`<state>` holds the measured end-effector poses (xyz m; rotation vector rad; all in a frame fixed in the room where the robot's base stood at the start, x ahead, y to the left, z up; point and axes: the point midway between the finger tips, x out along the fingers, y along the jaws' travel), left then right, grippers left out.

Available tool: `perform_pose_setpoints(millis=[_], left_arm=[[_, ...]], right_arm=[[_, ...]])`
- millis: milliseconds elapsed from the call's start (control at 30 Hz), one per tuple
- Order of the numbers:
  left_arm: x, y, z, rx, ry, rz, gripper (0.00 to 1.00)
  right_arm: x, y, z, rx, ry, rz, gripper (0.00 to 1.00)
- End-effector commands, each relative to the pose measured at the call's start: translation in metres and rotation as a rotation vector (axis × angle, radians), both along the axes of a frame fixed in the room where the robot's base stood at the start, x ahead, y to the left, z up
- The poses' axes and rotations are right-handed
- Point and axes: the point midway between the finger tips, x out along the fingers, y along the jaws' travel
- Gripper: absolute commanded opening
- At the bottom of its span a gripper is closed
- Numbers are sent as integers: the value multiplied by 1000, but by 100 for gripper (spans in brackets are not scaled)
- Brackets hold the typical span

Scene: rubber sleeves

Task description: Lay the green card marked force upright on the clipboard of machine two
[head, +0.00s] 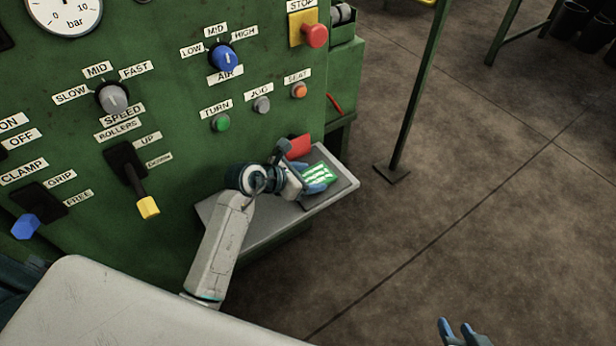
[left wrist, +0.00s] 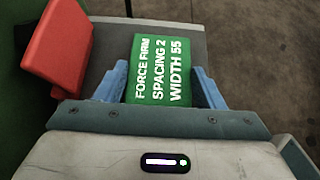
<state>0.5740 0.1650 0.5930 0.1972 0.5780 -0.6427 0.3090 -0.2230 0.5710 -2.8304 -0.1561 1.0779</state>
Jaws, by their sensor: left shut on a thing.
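The green card (head: 318,177) carries white lines reading force firm, spacing 2, width 55. In the left wrist view the card (left wrist: 160,70) has its text running from bottom to top. My left gripper (head: 311,182) is shut on the card, with a blue finger at each side edge. The dark clipboard (head: 342,184) lies on the grey shelf at the machine's side. The card is over the clipboard; I cannot tell whether it touches it. My right gripper (head: 459,333) is apart and empty at the bottom right, fingers spread.
A red block (head: 299,147) stands at the clipboard's machine-side end, also in the left wrist view (left wrist: 58,48). The grey shelf (head: 262,228) juts from the green machine panel (head: 185,100), which bears knobs and levers. A green post (head: 415,90) stands to the right. The floor there is clear.

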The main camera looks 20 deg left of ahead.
Motion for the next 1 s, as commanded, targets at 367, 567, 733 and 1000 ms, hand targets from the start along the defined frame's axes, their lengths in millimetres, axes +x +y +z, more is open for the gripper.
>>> perform_pose_setpoints(millis=[367,567,733,1000], left_arm=[[0,0,-1,1,-1,-1,80],[0,0,-1,0,-1,-1,84],[0,0,3,0,-2,0,84],[-16,13,18,3,-1,1,84]], right_arm=[[2,0,1,2,-10,0,36],[2,0,1,2,-10,0,36],[3,0,3,-1,-6,2,36],[-3,-7,15,-65,113,25,36]])
